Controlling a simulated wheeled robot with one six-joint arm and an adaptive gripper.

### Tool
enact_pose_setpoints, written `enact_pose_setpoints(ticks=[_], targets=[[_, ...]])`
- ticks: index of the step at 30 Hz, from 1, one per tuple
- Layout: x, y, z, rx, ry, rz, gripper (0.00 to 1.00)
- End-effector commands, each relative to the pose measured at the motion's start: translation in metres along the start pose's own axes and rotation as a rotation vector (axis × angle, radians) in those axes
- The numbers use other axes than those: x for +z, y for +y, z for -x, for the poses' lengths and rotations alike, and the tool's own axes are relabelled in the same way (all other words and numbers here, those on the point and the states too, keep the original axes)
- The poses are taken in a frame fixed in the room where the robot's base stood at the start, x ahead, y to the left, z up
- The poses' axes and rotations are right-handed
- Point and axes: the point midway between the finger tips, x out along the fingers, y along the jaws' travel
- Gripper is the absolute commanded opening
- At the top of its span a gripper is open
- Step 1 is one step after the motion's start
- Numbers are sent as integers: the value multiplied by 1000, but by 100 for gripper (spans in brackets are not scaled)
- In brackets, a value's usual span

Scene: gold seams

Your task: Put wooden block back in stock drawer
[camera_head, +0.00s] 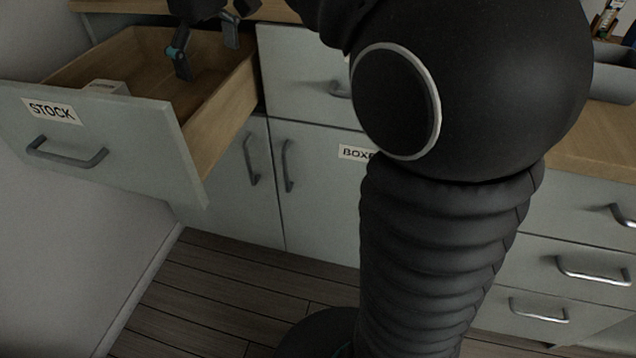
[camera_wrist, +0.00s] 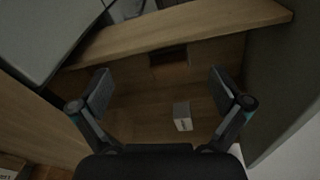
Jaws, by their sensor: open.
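The stock drawer (camera_head: 160,150) is pulled open at the left of the head view, its grey front marked STOCK. My gripper (camera_head: 206,50) is over the drawer's inside, fingers pointing down. In the wrist view my gripper (camera_wrist: 162,90) is open with nothing between its fingers. A small pale block (camera_wrist: 182,117) with a marking on one face lies on the wooden drawer floor, below and apart from the fingers. A pale block-like thing (camera_head: 107,87) shows just behind the drawer front in the head view. I cannot tell whether it is the same one, or whether it is wooden.
The drawer's wooden side wall (camera_head: 222,112) stands close to my gripper. Closed grey cabinet doors (camera_head: 310,190) and drawers (camera_head: 570,265) lie to the right. A wooden worktop (camera_head: 590,140) holds a grey bin (camera_head: 612,85) at the far right. My arm hides the middle.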

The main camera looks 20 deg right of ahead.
Motion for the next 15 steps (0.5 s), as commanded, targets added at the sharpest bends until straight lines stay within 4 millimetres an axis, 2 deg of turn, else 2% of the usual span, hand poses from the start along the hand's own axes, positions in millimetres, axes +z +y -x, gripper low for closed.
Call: enact_pose_setpoints(ticks=[1, 8, 15], targets=[[21, -1, 0, 12, 20, -44, 100], [101, -12, -21, 64, 122, -249, 100], [183, -34, -66, 111, 232, -456, 100]])
